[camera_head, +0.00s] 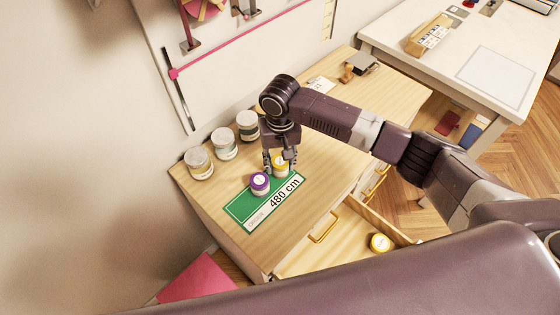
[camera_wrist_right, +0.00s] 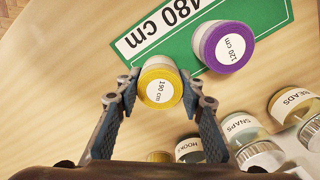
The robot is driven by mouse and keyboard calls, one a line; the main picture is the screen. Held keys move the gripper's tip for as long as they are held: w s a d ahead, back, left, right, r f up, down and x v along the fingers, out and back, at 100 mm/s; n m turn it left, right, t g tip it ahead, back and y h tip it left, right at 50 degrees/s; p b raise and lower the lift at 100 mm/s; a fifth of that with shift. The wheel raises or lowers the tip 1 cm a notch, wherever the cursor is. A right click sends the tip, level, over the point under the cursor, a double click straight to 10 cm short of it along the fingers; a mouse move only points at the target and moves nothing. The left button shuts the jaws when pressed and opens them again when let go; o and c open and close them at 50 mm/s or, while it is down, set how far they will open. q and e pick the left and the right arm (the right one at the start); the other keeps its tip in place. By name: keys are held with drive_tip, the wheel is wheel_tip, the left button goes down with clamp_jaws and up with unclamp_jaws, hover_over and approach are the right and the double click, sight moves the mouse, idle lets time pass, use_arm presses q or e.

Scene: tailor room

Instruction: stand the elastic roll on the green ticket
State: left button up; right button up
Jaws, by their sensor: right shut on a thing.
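A yellow-rimmed elastic roll (camera_head: 281,171) marked 190 cm is between the fingers of my right gripper (camera_head: 280,160). In the right wrist view the yellow roll (camera_wrist_right: 160,88) sits between the two fingertips of the gripper (camera_wrist_right: 160,90), its label facing the camera. It appears at the edge of the green ticket (camera_head: 240,209); whether it touches the surface is unclear. The ticket reads 480 cm and lies flat on the wooden cabinet top. A purple roll (camera_head: 260,183) marked 120 cm stands on the ticket beside the yellow roll. My left gripper is not in view.
Several lidded jars (camera_head: 224,144) stand along the back edge, left of my gripper. A stamp (camera_head: 347,73) and a dark item lie at the far end. A white table (camera_head: 470,60) stands beyond.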

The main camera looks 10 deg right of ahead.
sight(280, 161)
drive_tip(key=o, duration=1.1)
drive_tip(key=shift+f, duration=0.1)
wheel_tip(280, 161, up, 11)
drive_tip(key=shift+b, duration=0.95)
drive_tip(key=shift+r, duration=0.65)
